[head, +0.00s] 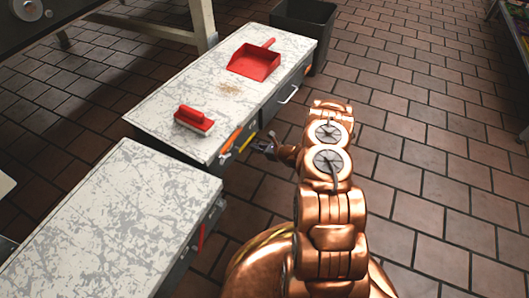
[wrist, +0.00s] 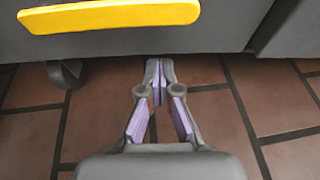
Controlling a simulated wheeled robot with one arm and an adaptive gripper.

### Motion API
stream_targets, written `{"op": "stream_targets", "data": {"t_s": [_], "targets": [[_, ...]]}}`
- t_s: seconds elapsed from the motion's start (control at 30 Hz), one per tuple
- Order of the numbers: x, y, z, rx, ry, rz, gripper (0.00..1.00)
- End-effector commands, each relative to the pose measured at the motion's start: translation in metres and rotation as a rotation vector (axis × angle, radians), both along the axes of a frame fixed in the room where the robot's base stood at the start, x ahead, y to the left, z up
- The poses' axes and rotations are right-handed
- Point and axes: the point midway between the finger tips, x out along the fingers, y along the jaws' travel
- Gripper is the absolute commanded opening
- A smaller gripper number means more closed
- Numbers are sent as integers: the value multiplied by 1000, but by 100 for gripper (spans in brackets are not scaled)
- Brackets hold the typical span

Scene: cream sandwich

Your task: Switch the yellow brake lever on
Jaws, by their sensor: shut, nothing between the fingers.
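In the head view a small yellow bar (head: 247,141) shows low on the cabinet's near right corner. My gripper (wrist: 158,64) is shut and empty, with its purple-padded fingers meeting at the tips. In the wrist view the tips appear below the lever, near the panel's lower edge; I cannot tell whether they touch the panel. In the head view my gripper (head: 262,146) is just right of the yellow bar.
An orange bar (head: 231,139) is beside the yellow one. A second cabinet (head: 110,220) stands nearer. A caster (wrist: 67,73) shows below. Floor at right is clear.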

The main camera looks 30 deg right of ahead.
Motion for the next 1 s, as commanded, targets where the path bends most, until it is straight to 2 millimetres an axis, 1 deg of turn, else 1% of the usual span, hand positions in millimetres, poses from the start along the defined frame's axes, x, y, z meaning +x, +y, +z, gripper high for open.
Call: {"op": "stream_targets", "data": {"t_s": [0.2, 0.5, 0.7, 1.0], "targets": [[-1, -3, 18, 1, -2, -3, 0], [-2, -2, 36, 3, -2, -2, 0], [-2, -1, 40, 2, -1, -2, 0], [-2, -1, 41, 2, -1, -2, 0]]}}
